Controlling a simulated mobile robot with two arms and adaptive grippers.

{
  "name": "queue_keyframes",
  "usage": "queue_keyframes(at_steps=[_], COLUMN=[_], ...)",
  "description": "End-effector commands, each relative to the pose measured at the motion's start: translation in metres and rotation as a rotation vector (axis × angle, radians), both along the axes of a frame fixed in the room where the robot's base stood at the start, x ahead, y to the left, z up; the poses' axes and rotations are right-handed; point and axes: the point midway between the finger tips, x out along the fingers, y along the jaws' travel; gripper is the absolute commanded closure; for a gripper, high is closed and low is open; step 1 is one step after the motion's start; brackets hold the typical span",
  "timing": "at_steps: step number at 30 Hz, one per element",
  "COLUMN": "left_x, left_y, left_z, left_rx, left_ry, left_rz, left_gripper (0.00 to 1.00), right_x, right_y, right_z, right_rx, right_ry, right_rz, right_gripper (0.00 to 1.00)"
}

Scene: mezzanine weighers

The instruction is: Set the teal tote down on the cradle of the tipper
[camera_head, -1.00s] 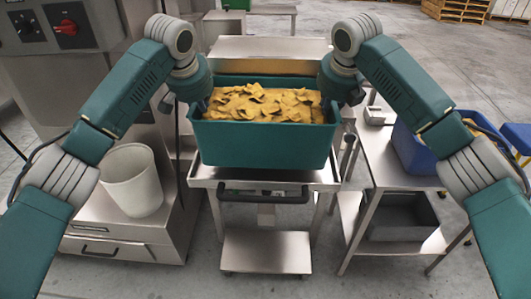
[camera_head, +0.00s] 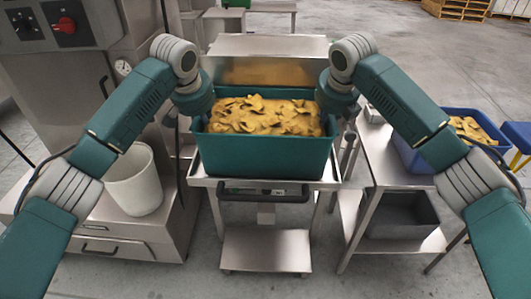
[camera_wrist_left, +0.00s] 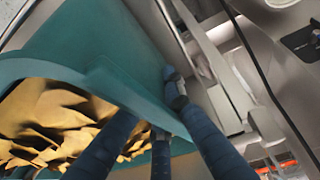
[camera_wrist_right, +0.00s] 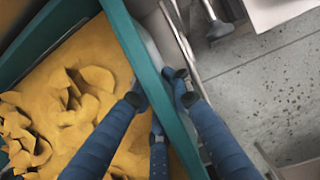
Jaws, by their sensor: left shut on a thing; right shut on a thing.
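The teal tote (camera_head: 262,157), full of yellow-brown chips (camera_head: 265,116), looks level over the steel cradle (camera_head: 203,177) of the tipper, in front of its upright back plate (camera_head: 268,72). The tote's base is low, near the cradle's front edge; I cannot tell whether it touches. My left gripper (camera_head: 201,119) is shut on the tote's left end wall; in the left wrist view its fingers (camera_wrist_left: 168,108) straddle the rim. My right gripper (camera_head: 331,115) is shut on the right end wall; the right wrist view shows its fingers (camera_wrist_right: 162,88) astride the rim.
A dark handle bar (camera_head: 262,195) crosses the tipper's front, with a low step plate (camera_head: 265,250) below. A steel cabinet with a white bin (camera_head: 134,182) stands at left. At right, a steel table (camera_head: 385,160) bears a blue tote (camera_head: 412,155), with a grey tote (camera_head: 402,222) beneath.

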Motion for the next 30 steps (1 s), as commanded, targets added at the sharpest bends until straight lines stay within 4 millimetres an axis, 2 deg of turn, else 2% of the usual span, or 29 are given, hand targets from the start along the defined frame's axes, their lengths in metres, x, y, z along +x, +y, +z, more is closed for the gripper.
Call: queue_keyframes(at_steps=[1, 2, 4, 5, 21, 26, 30], left_x=[0.0, -0.001, -0.001, 0.0, 0.0, -0.007, -0.018], left_y=[-0.008, -0.008, -0.008, -0.007, -0.001, -0.001, 0.001], left_z=[0.001, -0.002, -0.001, -0.001, 0.003, 0.022, 0.05], left_rx=[-0.007, -0.006, -0.006, -0.005, -0.002, -0.002, -0.002], left_ry=[-0.007, -0.003, -0.004, -0.004, -0.005, -0.008, -0.008], left_rz=[-0.014, -0.014, -0.013, -0.013, -0.003, -0.003, -0.005], left_gripper=[1.0, 0.9, 0.76, 0.73, 0.73, 0.73, 0.73], right_x=[-0.001, -0.001, -0.001, -0.001, 0.0, 0.0, 0.0], right_y=[0.008, 0.008, 0.008, 0.007, 0.002, 0.001, 0.001], right_z=[-0.001, -0.004, -0.003, -0.003, -0.002, -0.002, -0.003], right_rx=[0.005, 0.003, 0.003, 0.003, 0.001, 0.001, 0.001], right_ry=[-0.003, 0.0, -0.001, -0.001, 0.0, 0.0, 0.0], right_rz=[0.015, 0.014, 0.013, 0.013, 0.003, 0.001, 0.001], right_gripper=[1.0, 0.82, 0.68, 0.64, 0.64, 0.64, 0.64])
